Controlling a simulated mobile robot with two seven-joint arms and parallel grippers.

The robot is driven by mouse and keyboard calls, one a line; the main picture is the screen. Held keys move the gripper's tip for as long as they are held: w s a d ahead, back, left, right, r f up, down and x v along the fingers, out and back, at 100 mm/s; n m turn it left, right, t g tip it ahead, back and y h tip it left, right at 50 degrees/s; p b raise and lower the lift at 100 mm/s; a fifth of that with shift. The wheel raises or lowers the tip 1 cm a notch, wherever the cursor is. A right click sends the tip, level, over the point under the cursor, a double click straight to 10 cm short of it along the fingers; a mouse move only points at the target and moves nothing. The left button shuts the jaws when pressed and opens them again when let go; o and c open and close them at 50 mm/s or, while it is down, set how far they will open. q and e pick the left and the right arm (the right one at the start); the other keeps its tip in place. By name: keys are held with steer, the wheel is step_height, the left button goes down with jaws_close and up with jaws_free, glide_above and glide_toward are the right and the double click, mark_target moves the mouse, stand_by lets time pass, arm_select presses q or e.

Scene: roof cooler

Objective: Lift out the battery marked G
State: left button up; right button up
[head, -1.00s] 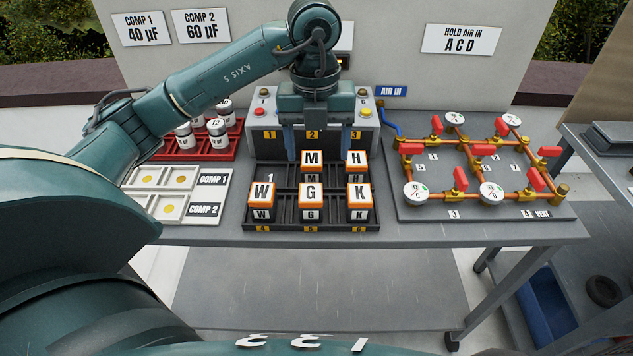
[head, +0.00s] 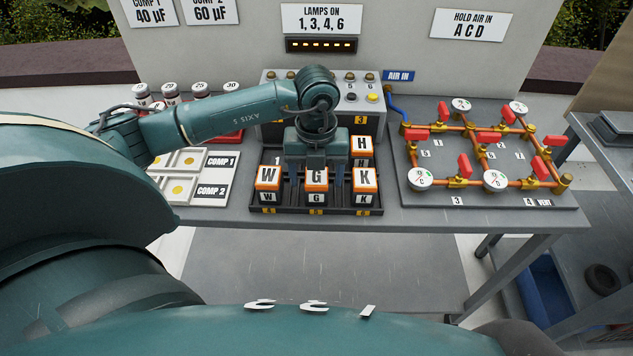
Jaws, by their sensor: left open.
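The battery marked G (head: 316,182) is an orange-topped block with a black lower part. It sits upright in the front middle slot of the dark tray (head: 262,210), between the battery marked W (head: 268,182) and the battery marked K (head: 364,184). My left gripper (head: 314,171) is open and points down, close above and just behind G's top. I cannot tell whether its fingers touch any battery. The battery marked M is hidden behind the gripper and G. The battery marked H (head: 362,147) shows behind K. My right gripper is not in view.
A lamp-and-button panel (head: 370,122) stands behind the tray. A white COMP board (head: 214,191) lies to the left, with several capacitors (head: 200,90) behind it. A pipe board with red valves (head: 480,150) is to the right. The bench's front edge (head: 400,220) is bare.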

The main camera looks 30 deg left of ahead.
arm_select(q)
steer(key=shift+f, duration=0.3)
steer(key=shift+c, duration=0.3)
steer(key=c, duration=1.2)
